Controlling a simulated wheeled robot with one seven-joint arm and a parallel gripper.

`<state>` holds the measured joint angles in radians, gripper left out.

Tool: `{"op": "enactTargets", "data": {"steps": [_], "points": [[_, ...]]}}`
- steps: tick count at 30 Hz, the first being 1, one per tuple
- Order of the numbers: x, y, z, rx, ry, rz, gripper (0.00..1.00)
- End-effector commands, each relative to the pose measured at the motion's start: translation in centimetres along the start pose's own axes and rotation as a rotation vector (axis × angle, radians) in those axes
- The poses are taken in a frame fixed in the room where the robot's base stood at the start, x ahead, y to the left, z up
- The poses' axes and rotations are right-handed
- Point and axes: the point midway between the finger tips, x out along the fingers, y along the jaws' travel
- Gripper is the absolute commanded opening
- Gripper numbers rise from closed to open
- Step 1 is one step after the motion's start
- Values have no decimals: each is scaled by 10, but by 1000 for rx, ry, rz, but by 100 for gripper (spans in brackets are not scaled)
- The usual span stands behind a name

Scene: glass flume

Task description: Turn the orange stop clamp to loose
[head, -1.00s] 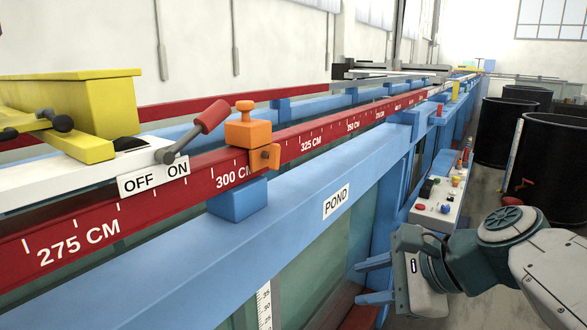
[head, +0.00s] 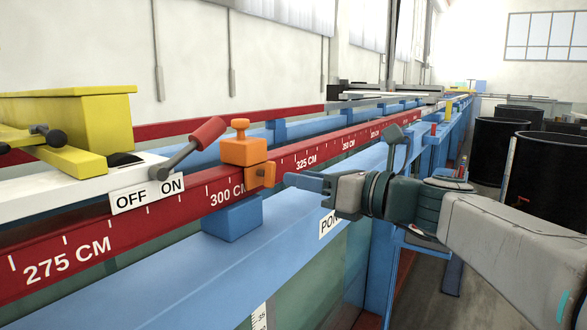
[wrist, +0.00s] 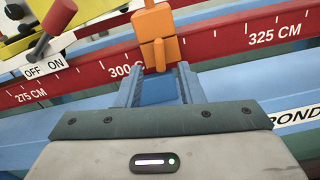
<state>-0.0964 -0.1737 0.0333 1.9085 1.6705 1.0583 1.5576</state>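The orange stop clamp (head: 245,150) sits on the red scale rail (head: 330,154) just past the 300 CM mark. It has a knob on top and a small orange lever piece (head: 262,175) on its front side. In the wrist view the clamp (wrist: 155,22) is straight ahead, with its lever (wrist: 159,55) hanging down in line with the gap between my fingers. My gripper (head: 292,180) is to the right of the clamp in the head view, pointing at it. In the wrist view its two fingers (wrist: 158,75) are apart with nothing held between them.
A blue block (head: 232,218) is below the clamp. A lever with a red grip (head: 207,132) stands to the left by the OFF/ON label (head: 147,195). A yellow carriage (head: 75,120) is farther left. Black tanks (head: 545,172) stand at the right.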

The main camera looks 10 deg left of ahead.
Motion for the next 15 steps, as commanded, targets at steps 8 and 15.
{"op": "enactTargets", "data": {"steps": [8,15], "points": [[49,0,1,1,1,2,35],[62,0,0,0,0,0,35]]}}
